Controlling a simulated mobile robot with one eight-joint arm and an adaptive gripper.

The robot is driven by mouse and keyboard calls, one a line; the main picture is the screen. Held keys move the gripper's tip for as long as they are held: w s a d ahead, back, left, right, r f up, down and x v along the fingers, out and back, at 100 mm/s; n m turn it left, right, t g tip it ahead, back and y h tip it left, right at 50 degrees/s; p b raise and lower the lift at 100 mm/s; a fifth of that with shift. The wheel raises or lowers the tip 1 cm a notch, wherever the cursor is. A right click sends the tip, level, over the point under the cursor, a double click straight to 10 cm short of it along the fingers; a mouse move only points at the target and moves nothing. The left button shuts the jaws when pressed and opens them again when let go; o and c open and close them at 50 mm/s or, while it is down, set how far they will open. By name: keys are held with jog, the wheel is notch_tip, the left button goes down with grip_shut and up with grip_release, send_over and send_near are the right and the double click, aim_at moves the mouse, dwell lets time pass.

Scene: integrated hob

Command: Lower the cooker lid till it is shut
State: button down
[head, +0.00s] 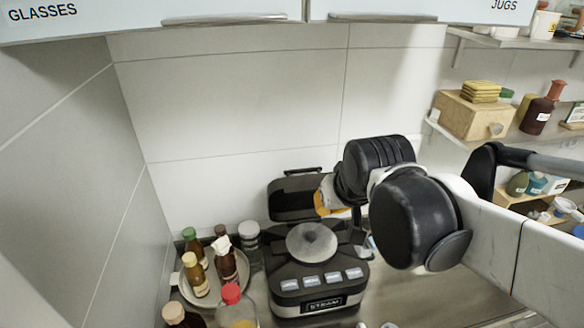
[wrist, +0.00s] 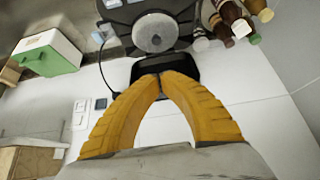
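The cooker (head: 318,270) is a dark appliance marked STEAM, with a round grey plate (head: 311,243) on top and a row of light buttons at its front. Its black lid (head: 292,200) stands raised at the back, with a handle (head: 300,171) along its upper edge. My gripper (head: 325,203) is by the lid's right side in the head view. In the wrist view, the yellow fingers (wrist: 159,77) meet at their tips in front of the dark lid (wrist: 184,63). I see nothing held between them; whether they touch the lid is unclear.
Bottles stand on a round tray (head: 237,284) left of the cooker, with a red-capped jar (head: 235,306) close to its front left. Shelves with a wooden box (head: 473,115) are at the right. Wall cupboards hang above. Counter right of the cooker looks mostly clear.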

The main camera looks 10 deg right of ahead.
jog(key=w+a+r+p, duration=0.1)
jog(key=w+r+p, duration=0.15)
jog(key=w, duration=0.45)
jog(key=w+a+r+p, duration=0.1)
jog(key=w+r+p, duration=0.15)
jog(key=w, duration=0.35)
jog(key=p, duration=0.4)
send_over(287, 174)
jog(key=s, duration=0.3)
notch_tip(287, 174, down, 2)
jog(key=x, duration=1)
jog(key=shift+s+f+b, duration=0.2)
jog(key=shift+f+b, duration=0.15)
jog(key=shift+b, duration=0.05)
jog(key=s, duration=0.3)
jog(key=shift+s+f, duration=0.2)
jog(key=shift+f, duration=0.1)
jog(key=shift+s, duration=0.25)
jog(key=shift+f, duration=0.15)
jog(key=shift+s, duration=0.15)
jog(key=shift+s+b, duration=0.45)
jog(key=shift+b, duration=0.1)
